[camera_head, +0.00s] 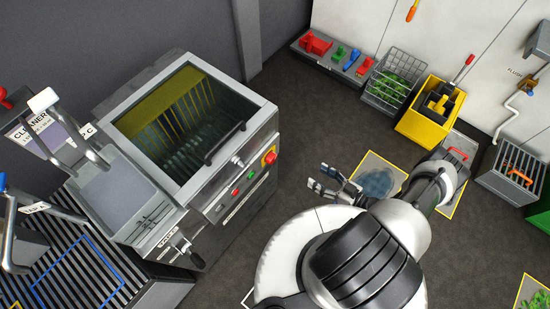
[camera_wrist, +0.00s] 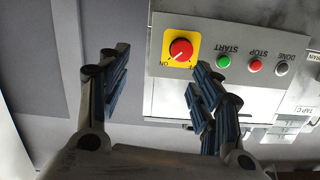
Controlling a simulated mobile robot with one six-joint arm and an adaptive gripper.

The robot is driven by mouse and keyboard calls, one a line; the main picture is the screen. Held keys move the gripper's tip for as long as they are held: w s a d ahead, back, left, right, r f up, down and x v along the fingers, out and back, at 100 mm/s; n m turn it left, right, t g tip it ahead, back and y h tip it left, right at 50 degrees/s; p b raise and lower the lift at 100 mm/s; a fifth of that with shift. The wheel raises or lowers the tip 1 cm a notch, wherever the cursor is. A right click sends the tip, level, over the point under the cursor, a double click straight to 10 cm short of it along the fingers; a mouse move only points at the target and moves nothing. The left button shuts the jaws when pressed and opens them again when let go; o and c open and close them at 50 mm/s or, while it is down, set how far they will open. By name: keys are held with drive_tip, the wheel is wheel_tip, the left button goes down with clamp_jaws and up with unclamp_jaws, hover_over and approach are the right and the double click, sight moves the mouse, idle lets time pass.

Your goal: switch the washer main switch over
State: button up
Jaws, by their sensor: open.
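The washer (camera_head: 190,185) stands left of centre in the head view, with a glass lid and a front control panel. Its main switch is a red rotary knob (camera_head: 269,157) on a yellow plate, at the panel's right end. In the wrist view the knob (camera_wrist: 181,49) appears upper centre on its plate, with an inverted ON label beside it. A small light mark shows on the knob; its exact setting is hard to tell. My gripper (camera_head: 327,184) is open and empty, to the right of the panel and apart from it. In the wrist view my fingers (camera_wrist: 160,68) spread below and around the knob's position.
A green START button (camera_wrist: 223,61), a red STOP button (camera_wrist: 255,66) and a grey DONE lamp (camera_wrist: 282,69) sit beside the switch. A lid handle (camera_head: 225,143) juts above the panel. A yellow bucket (camera_head: 425,120) stands by the wall; open dark floor lies between.

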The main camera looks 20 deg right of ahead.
drive_tip(key=t+y, duration=0.1)
approach(274, 160)
drive_tip(key=shift+m, duration=0.3)
drive_tip(key=b+x, duration=0.2)
drive_tip(key=x, duration=0.7)
drive_tip(key=shift+w+a, duration=0.1)
drive_tip(key=shift+w, duration=0.1)
drive_tip(key=shift+c, duration=0.6)
drive_tip(key=c, duration=0.9)
